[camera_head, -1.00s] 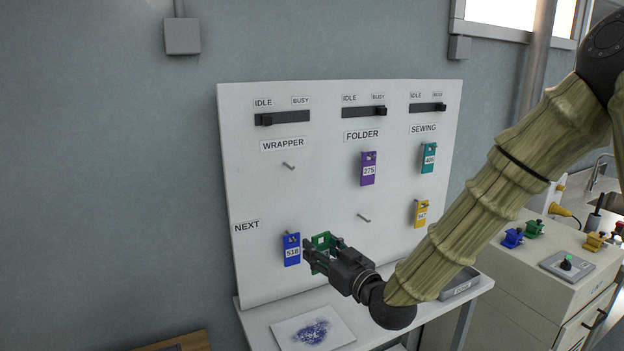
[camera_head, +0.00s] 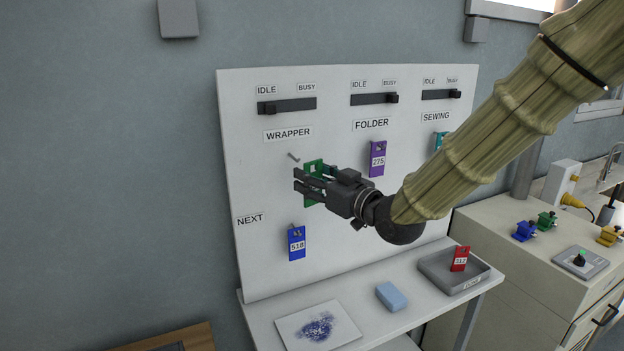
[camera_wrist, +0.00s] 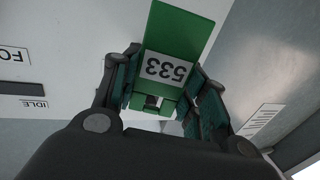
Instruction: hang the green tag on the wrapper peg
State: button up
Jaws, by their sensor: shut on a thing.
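The green tag (camera_head: 310,194) is held by my gripper (camera_head: 308,187), in front of the white board just below and right of the wrapper peg. In the wrist view the green tag (camera_wrist: 178,38) shows its number 533 upside down, between the two fingers of my gripper (camera_wrist: 168,98). The wrapper peg (camera_head: 293,156) is bare and sits under the WRAPPER label (camera_head: 288,134).
A blue tag (camera_head: 297,243) hangs below by the NEXT label (camera_head: 250,219). A purple tag (camera_head: 377,158) hangs under FOLDER. A grey tray (camera_head: 436,274) holds a red tag (camera_head: 460,259). A blue block (camera_head: 391,296) and a stained sheet (camera_head: 293,334) lie on the shelf.

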send_near(286, 164)
jog(key=shift+a+r, duration=0.55)
jog(key=shift+a, duration=0.45)
jog(key=shift+w+a+p, duration=0.3)
jog(key=shift+w+p, duration=0.1)
jog(key=shift+w, duration=0.5)
jog(key=shift+w+a+p, duration=0.3)
jog(key=shift+w+p, duration=0.1)
jog(key=shift+w, duration=0.45)
jog(key=shift+w+a+f+b, duration=0.3)
jog(key=shift+w+f+b, duration=0.25)
jog(key=shift+w+b, duration=0.1)
jog(key=o, duration=1.1)
jog(key=shift+s, duration=0.1)
